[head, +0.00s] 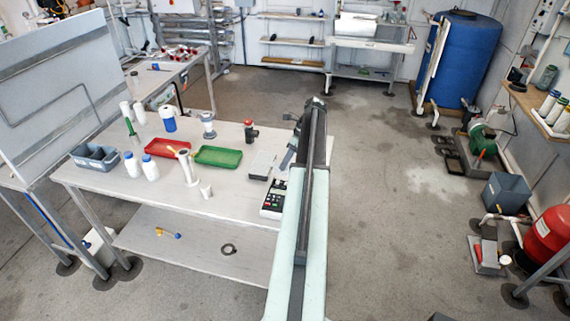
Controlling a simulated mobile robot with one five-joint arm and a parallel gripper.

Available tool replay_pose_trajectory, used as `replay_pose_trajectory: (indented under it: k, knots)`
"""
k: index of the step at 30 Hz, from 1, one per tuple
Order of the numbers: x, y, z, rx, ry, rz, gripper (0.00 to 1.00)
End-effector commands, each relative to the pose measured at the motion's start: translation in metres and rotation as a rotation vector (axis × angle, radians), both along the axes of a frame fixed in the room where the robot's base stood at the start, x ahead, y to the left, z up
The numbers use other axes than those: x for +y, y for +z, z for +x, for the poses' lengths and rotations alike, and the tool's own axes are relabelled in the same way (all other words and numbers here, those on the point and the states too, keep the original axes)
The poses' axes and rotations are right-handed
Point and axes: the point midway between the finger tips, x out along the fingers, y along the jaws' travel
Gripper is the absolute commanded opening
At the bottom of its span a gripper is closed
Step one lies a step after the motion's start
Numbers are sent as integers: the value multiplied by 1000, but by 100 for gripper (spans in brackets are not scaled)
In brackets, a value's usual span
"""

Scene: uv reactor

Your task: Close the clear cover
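A small control unit (273,201) with a pale face, a dark display and red and green buttons stands at the right front edge of the bench, just left of my arm. A grey slanted piece (287,158) rises behind it, partly hidden by my arm. I cannot tell whether this is the clear cover; no see-through cover can be made out with certainty. My arm reaches forward from the bottom of the head view, passing right of the control unit. Its dark far end is beyond the bench's right edge. My gripper's fingers cannot be made out.
The bench (232,205) carries a red tray (165,148), a green tray (218,156), a grey bin (95,157), white bottles (151,168) and a grey box (262,165). A blue tank (465,60) stands at the back right.

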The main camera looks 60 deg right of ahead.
Motion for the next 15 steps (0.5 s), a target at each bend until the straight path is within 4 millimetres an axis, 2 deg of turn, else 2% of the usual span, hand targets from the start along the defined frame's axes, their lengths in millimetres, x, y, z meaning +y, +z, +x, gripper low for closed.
replay_pose_trajectory:
  k: [8, 15]
  knots:
    - [10, 4, -3, -31, 0, -97, 0]
    - [21, 4, -8, -87, 0, -280, 0]
